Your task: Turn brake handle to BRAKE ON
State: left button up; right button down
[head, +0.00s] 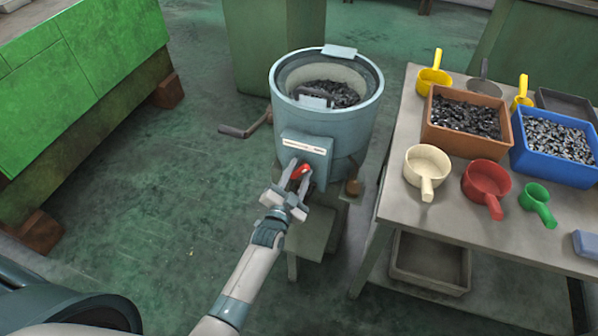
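The brake handle (301,171) is a small red lever on the front of a round blue-grey machine (325,120). Whether a finger touches the lever cannot be told. The gripper covers the lower part of the handle. My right gripper is not in view.
A table (395,205) at the right holds a brown bin (440,139), a blue bin (545,172) and several coloured scoops. A grey tray (430,275) lies below it. A crank handle (243,129) juts left from the machine. A green cabinet (80,70) stands left; floor between is clear.

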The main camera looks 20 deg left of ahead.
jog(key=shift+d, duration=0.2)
pick_arm(q)
grip_shut()
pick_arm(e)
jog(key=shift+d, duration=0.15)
